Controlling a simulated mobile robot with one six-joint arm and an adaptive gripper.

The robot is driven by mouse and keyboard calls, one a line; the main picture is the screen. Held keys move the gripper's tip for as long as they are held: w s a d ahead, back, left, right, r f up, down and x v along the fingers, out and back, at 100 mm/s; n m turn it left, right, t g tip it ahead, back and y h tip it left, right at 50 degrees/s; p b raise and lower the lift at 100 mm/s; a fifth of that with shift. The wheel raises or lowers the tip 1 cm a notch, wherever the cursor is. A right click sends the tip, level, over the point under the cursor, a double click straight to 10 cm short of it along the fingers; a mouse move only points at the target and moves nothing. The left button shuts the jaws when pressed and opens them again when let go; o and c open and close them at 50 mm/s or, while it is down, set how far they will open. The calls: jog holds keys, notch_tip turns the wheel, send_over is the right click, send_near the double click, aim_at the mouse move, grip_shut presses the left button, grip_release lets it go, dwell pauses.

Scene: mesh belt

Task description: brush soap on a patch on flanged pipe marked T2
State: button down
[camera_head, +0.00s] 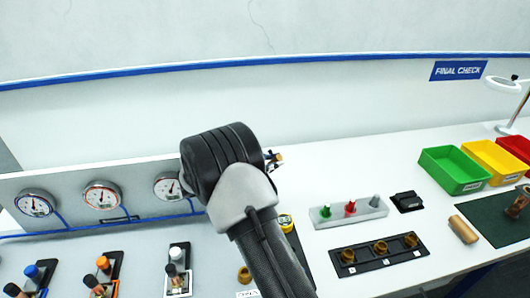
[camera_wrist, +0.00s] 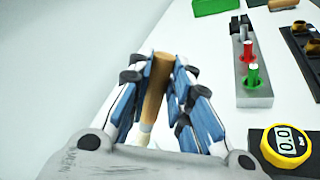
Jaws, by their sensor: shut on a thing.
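My gripper (camera_wrist: 160,85) is shut on a brush with a wooden handle (camera_wrist: 157,78); its pale tip (camera_wrist: 146,133) points toward the bottom of the wrist view. In the head view my gripper (camera_head: 274,160) is mostly hidden behind my wrist, above the bench near the back wall, and the brush cannot be made out there. A brass fitting (camera_head: 245,274) stands left of my arm with a white tag (camera_head: 247,294) before it, partly cut off and unreadable. I cannot tell which piece is the flanged pipe marked T2.
A yellow digital gauge (camera_wrist: 285,145) lies right of my gripper. A grey rack (camera_head: 348,212) holds green, red and grey pegs. A black tray (camera_head: 364,263) holds brass fittings. Dial gauges (camera_head: 102,195) and valves stand left. Green (camera_head: 453,170), yellow and red bins stand right.

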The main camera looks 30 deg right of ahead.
jog(key=shift+n+t+h, duration=0.4)
jog(key=shift+t+h, duration=0.1)
jog(key=shift+t, duration=0.3)
jog(key=shift+w+a+f+b, duration=0.2)
jog(key=shift+w+f+b, duration=1.25)
jog(key=shift+f+b, duration=0.25)
jog(key=shift+f+b, duration=0.65)
jog(key=shift+f, duration=0.2)
dwell(0.3)
notch_tip(320, 180, up, 7)
jog(key=p, duration=0.4)
dwell(0.5)
dwell(0.6)
